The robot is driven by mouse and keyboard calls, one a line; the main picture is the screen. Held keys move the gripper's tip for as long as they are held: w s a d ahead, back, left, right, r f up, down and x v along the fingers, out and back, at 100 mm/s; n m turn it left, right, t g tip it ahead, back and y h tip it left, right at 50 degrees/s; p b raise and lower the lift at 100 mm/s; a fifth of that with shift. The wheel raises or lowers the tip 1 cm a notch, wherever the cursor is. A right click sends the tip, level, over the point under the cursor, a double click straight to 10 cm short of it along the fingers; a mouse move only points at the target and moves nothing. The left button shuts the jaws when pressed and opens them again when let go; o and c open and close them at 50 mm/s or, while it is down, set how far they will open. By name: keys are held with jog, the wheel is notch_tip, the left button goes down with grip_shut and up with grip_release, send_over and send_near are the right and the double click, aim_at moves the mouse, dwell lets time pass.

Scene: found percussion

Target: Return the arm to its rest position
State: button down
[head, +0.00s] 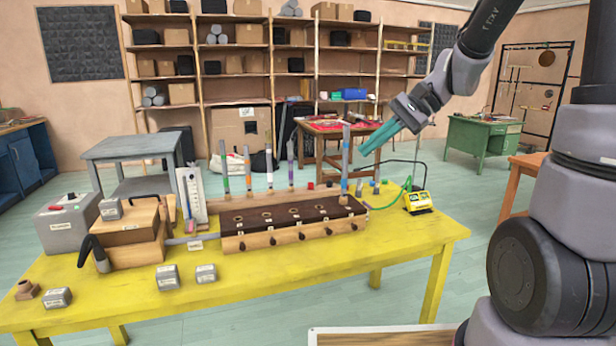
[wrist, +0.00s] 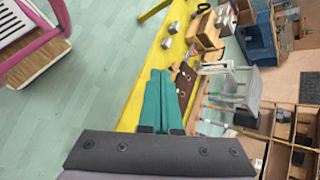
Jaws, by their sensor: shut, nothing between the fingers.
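My gripper (head: 364,151) is in the air above the right end of the yellow table (head: 425,241) in the head view, its teal fingers pointing down and left. The fingers are together and empty. The fingertips look close to the tall grey and blue tube (head: 346,156); I cannot tell whether they touch. In the wrist view the teal fingers (wrist: 160,75) lie side by side with nothing between them, over the yellow table edge.
A wooden block with a dark top (head: 290,218) stands on the table, with several upright tubes behind it. A yellow meter (head: 418,202) with a green cable sits at the right end. Grey weights (head: 167,277) lie at the front left.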

jog(key=s+d+r+n+t+h, duration=0.3)
jog(key=s+d+r+t+h, duration=0.3)
jog(key=s+d, duration=0.5)
notch_tip(320, 180, up, 2)
jog(key=shift+r+n+t+h, duration=0.2)
jog(key=shift+n+t+h, duration=0.15)
jog(key=shift+h, duration=0.35)
